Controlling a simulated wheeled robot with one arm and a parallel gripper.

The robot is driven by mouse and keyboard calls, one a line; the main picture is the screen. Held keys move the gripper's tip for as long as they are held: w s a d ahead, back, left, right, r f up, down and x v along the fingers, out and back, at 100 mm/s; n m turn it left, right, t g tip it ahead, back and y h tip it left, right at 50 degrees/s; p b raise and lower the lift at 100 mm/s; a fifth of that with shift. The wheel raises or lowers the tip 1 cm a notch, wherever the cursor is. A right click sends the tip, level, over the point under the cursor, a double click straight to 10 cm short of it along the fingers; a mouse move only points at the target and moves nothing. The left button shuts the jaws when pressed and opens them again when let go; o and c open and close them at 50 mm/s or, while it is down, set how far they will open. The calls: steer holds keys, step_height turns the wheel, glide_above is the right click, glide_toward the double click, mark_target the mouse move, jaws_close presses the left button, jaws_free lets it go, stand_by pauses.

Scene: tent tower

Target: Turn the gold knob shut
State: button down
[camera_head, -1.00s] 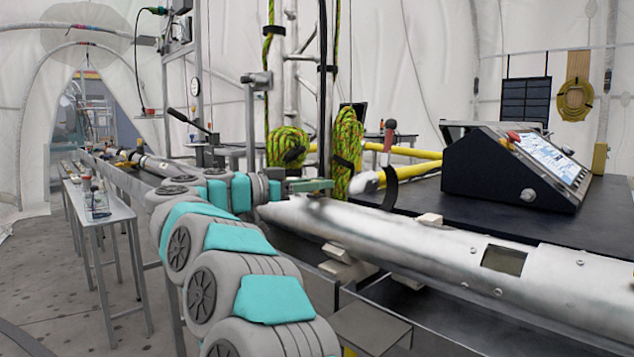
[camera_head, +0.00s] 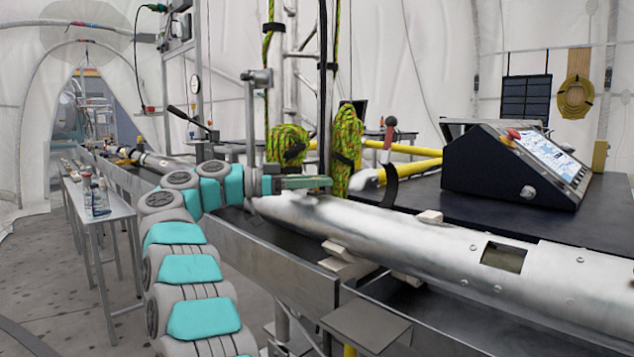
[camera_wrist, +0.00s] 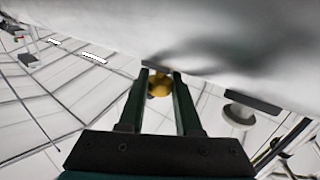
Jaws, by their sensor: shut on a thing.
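The gold knob (camera_wrist: 158,85) shows in the wrist view between the two dark green fingers of my gripper (camera_wrist: 161,76). The fingers are shut on it, one on each side, and only part of the knob shows. The knob itself cannot be made out in that view.
A dark metal bench (camera_head: 270,264) runs under the tube on pale blocks. A black console (camera_head: 510,165) with a screen stands at right. Green rope coils (camera_head: 287,145) hang on a post behind my gripper. A narrow table (camera_head: 118,215) stands at left.

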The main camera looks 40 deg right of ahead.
steer(key=shift+g, duration=0.3)
stand_by(0.5)
steer(key=c, duration=0.6)
jaws_free()
